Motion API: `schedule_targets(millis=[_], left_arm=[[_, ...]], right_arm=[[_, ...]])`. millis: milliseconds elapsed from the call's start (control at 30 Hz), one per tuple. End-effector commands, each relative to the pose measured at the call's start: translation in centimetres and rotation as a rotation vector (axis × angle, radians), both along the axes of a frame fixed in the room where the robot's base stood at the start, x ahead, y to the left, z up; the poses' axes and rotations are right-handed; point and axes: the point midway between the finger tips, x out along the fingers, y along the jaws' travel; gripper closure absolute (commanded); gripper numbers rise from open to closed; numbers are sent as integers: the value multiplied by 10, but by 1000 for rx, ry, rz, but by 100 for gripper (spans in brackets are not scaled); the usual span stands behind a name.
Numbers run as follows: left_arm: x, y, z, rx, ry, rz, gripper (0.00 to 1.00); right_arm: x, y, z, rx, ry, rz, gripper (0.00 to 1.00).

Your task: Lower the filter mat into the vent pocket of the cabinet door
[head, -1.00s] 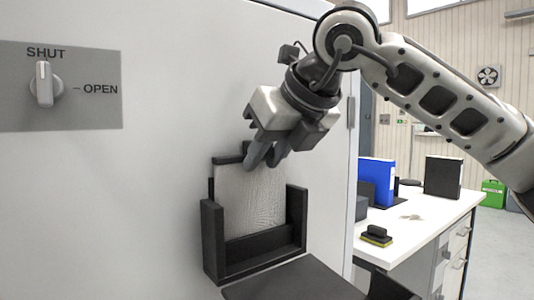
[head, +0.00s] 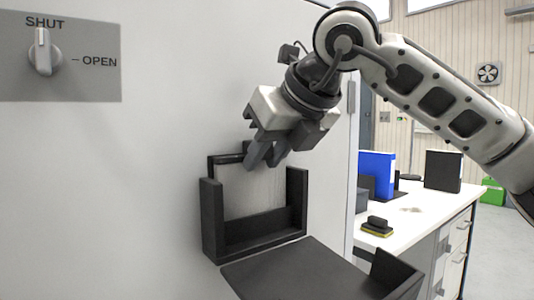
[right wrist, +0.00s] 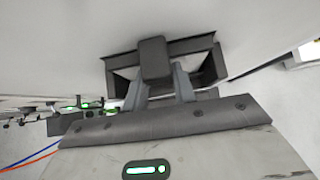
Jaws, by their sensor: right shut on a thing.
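The filter mat (head: 249,190) is a pale, ribbed sheet with a dark top edge. It stands upright between the side posts of the black vent pocket (head: 212,225) on the white cabinet door. Its top edge rises a little above the left post, and its lower edge is hidden behind the pocket's front bar. My right gripper (head: 264,156) is shut on the mat's top edge from above. In the right wrist view the fingers (right wrist: 160,82) reach toward the dark pocket frame (right wrist: 209,66). My left gripper is not in view.
A dark flap (head: 292,268) sticks out below the pocket. A knob (head: 44,52) on a grey plate marked SHUT and OPEN sits on the left. A white bench (head: 425,210) with binders and a dark block (head: 378,225) stands to the right.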

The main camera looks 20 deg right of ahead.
Motion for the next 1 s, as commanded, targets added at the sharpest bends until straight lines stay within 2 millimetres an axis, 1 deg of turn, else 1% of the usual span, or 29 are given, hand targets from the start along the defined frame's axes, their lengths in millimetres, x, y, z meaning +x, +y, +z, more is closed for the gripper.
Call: schedule_targets(millis=[300, 333, 367, 400, 433, 600, 633, 667, 700, 733, 1000], left_arm=[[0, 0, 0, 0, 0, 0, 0], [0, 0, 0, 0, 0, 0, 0], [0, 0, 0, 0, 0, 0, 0], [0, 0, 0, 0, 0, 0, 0], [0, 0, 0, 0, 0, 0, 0], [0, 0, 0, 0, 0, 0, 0], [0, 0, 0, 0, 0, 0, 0], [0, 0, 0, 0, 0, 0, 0], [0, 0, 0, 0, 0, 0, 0], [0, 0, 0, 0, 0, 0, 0], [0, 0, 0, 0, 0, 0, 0]], right_arm=[[0, 0, 1, 0, -1, 0, 96], [0, 0, 1, 0, -1, 0, 71], [0, 0, 1, 0, -1, 0, 62], [0, 0, 1, 0, -1, 0, 51], [0, 0, 1, 0, -1, 0, 48], [0, 0, 1, 0, -1, 0, 48], [0, 0, 0, 0, 0, 0, 45], [0, 0, 0, 0, 0, 0, 37], [0, 0, 0, 0, 0, 0, 26], [0, 0, 0, 0, 0, 0, 22], [0, 0, 0, 0, 0, 0, 22]])
